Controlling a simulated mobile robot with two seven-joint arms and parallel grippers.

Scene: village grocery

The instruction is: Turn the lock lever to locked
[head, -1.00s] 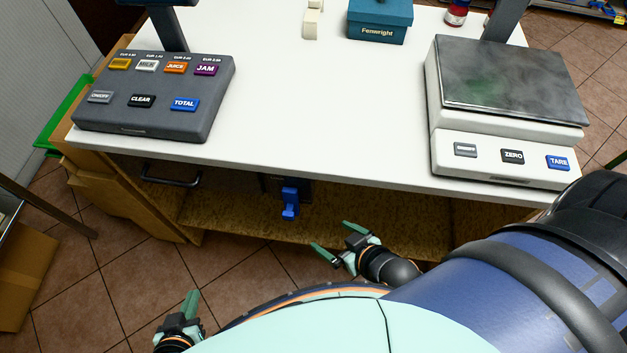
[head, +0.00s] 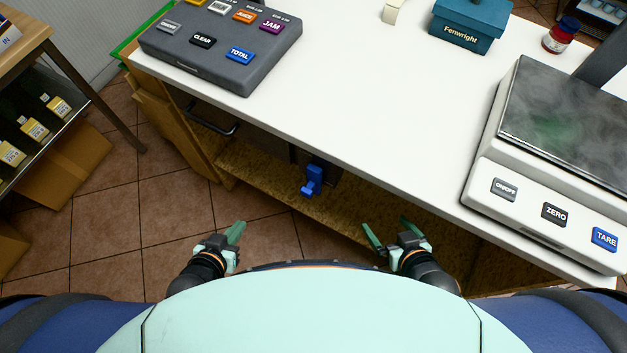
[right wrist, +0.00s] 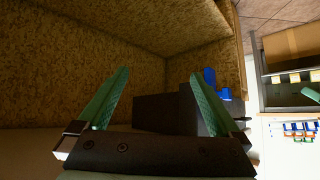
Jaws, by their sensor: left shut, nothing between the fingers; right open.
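The blue lock lever (head: 312,181) is mounted on a dark box (head: 335,183) under the counter's front edge. Blue parts (right wrist: 210,78) also show right of centre in the right wrist view, partly behind a finger. My left gripper (head: 238,230) is shut and empty, low and to the left of the lever. My right gripper (head: 390,232) is open and empty, low and to the right of the lever. Its two green fingers (right wrist: 155,100) stand apart in the right wrist view. Neither gripper touches the lever.
The white counter (head: 400,120) holds a grey key panel (head: 222,50), a scale (head: 545,215), a teal Fenwright box (head: 465,28) and a red jar (head: 560,38). A chipboard shelf (head: 270,185) lies below. A drawer handle (head: 215,122) is left of the lever.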

